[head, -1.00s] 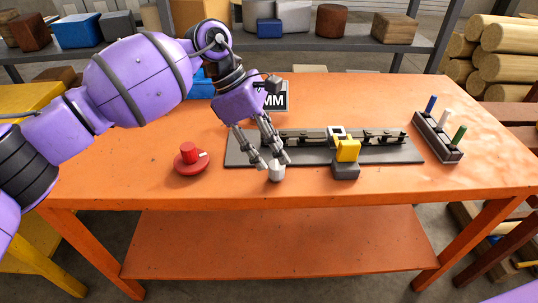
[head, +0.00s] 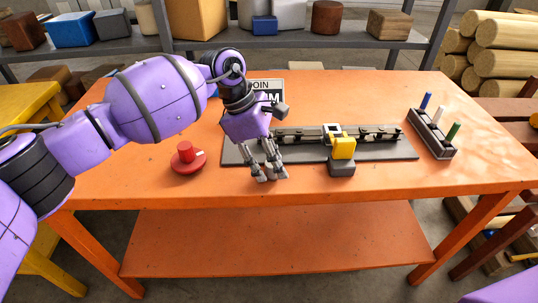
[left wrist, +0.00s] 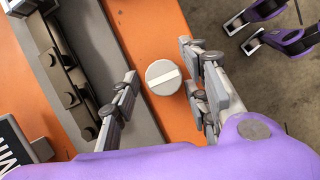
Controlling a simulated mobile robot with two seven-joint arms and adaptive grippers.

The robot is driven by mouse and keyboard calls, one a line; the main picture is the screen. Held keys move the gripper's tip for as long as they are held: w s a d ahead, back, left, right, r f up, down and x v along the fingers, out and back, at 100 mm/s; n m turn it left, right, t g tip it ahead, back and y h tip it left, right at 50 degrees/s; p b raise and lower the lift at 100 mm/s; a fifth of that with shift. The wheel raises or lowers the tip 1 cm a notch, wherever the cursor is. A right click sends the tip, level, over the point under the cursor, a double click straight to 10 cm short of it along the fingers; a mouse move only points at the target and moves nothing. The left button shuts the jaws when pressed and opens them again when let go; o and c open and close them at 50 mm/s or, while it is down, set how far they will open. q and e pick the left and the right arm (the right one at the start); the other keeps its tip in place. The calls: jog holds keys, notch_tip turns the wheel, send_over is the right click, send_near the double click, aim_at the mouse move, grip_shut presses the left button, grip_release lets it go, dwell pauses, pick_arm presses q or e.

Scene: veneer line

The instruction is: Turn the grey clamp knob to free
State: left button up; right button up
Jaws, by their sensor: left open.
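The grey clamp knob (left wrist: 163,77) is a pale round cap with a lighter bar across its top, seen from above in the left wrist view. It stands at the front edge of the dark fixture plate (head: 238,152). My left gripper (head: 270,178) is open and low over the knob, its fingers pointing down. In the left wrist view its two fingers (left wrist: 160,70) stand on either side of the knob, with a wider gap on the left and a small one on the right. In the head view the fingers mostly hide the knob.
A red knob (head: 186,157) on a round base is left of the plate. A yellow block on a dark base (head: 342,152) stands right of the gripper. A rack with blue, white and green pegs (head: 432,134) is at the right. The front strip of the orange table (head: 110,180) is clear.

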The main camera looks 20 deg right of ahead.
pick_arm(q)
jog(key=c, duration=1)
jog(key=shift+r, duration=0.15)
jog(key=shift+n+t+p, duration=0.3)
jog(key=shift+n+p, duration=0.3)
jog(key=shift+c, duration=0.3)
